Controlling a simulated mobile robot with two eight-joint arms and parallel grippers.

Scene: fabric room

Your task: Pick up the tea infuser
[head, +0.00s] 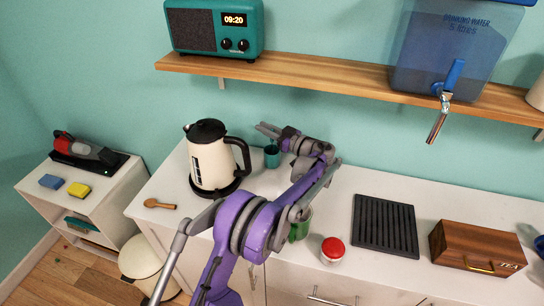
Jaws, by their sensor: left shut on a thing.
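My left arm reaches up across the counter from the bottom. Its gripper (268,132) is beside the kettle, at the back near the wall, above a small teal cup-like container (272,157). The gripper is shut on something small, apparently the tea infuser. The infuser is too small and too hidden by the fingers to make out clearly. I cannot tell whether it is inside the container or clear of it. My right gripper is not in view.
A cream kettle (212,165) stands left of the gripper. A wooden spoon (160,204), green mug (300,229), red-lidded jar (332,249), black rack (385,224) and wooden tea box (477,247) are on the counter (345,190). A shelf (310,75) overhangs behind.

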